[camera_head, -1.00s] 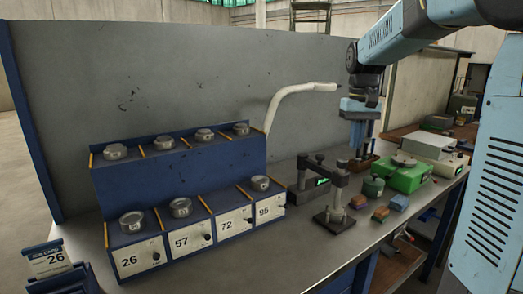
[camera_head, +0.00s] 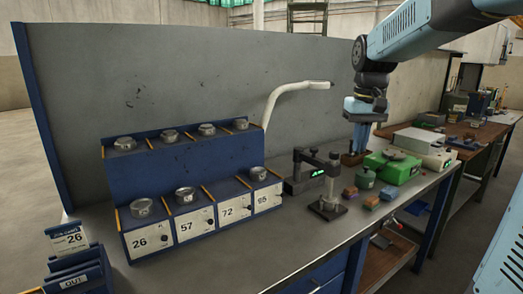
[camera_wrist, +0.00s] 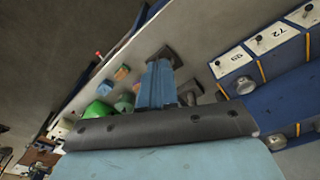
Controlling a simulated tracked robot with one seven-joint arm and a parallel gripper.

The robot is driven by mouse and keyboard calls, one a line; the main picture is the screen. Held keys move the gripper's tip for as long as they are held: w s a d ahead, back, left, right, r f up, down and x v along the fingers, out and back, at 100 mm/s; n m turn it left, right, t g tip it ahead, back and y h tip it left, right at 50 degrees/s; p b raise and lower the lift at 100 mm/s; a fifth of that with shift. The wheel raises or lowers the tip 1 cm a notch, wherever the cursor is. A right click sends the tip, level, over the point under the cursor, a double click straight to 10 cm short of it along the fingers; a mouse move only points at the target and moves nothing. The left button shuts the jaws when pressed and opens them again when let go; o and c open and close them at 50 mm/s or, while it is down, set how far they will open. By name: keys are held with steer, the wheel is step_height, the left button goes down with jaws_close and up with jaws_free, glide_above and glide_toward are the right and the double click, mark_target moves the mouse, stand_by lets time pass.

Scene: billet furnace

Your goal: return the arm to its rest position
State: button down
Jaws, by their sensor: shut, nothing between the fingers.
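My gripper (camera_head: 355,148) hangs pointing down from my blue arm over the back right part of the grey bench (camera_head: 262,255). Its fingers are together with nothing between them. In the head view its tips are in front of a small brown block or tray (camera_head: 352,159), and I cannot tell whether they touch it. In the wrist view my gripper (camera_wrist: 157,68) shows as a narrow blue shape above the bench.
A blue rack (camera_head: 185,195) with metal tins and numbered fronts stands at left. A dark stand (camera_head: 326,185), a green device (camera_head: 395,165), a green pot (camera_head: 365,178) and small coloured blocks (camera_head: 371,201) stand near my gripper. A white curved lamp arm (camera_head: 290,95) rises behind.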

steer(key=s+f+t, duration=0.2)
steer(key=s, duration=0.8)
steer(key=s+a+f+t, duration=0.1)
steer(key=s+f+t, duration=0.1)
steer(key=s, duration=0.8)
steer(key=shift+a+f+m+t, duration=0.2)
steer(key=shift+f+m+t, duration=0.1)
steer(key=shift+f, duration=0.2)
